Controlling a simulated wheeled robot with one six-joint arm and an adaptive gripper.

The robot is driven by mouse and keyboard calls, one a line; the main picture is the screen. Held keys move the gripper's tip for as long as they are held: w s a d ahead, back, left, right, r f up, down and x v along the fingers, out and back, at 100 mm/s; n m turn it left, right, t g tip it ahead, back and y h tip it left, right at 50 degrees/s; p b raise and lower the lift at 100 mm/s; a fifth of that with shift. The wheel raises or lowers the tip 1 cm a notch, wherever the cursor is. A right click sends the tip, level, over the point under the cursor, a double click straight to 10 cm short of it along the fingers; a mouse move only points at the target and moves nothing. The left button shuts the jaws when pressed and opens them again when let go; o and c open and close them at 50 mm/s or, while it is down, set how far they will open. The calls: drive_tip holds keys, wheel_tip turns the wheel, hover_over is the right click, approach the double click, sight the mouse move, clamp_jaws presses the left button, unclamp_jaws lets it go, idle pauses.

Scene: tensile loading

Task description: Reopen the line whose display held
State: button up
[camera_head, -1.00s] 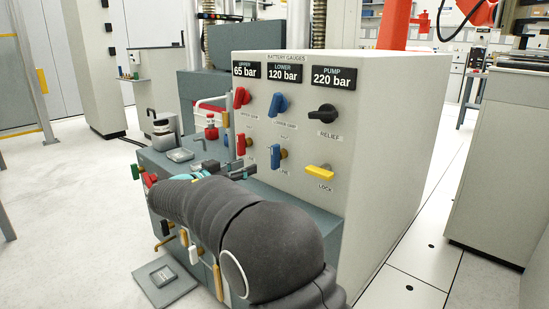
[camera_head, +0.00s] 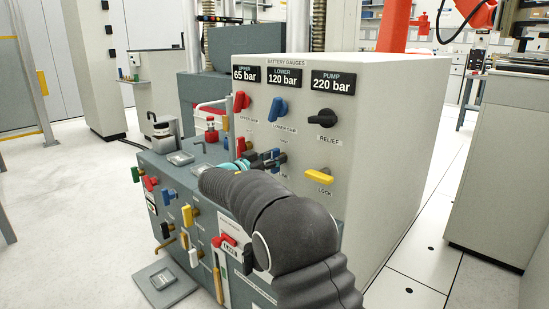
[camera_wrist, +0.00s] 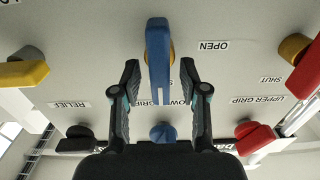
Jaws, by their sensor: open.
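The panel displays read UPPER 65 bar (camera_head: 245,74), LOWER 120 bar (camera_head: 284,77) and PUMP 220 bar (camera_head: 333,80). The lower blue lever (camera_wrist: 158,50) shows in the wrist view between the fingers of my gripper (camera_wrist: 158,82). My gripper is open around it, with gaps visible on both sides. An OPEN label (camera_wrist: 213,46) is beside that lever. The lower red lever (camera_head: 241,145) stands left of my gripper in the head view. My gripper and wrist partly hide the blue lever there.
Above are a red knob (camera_head: 241,99), a blue knob (camera_head: 277,105) and a black RELIEF knob (camera_head: 322,116). A yellow LOCK lever (camera_head: 319,177) is to the right. The bench (camera_head: 165,166) holds several small fittings and handles.

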drive_tip(key=shift+w+d, duration=0.15)
drive_tip(key=shift+w, duration=0.05)
clamp_jaws()
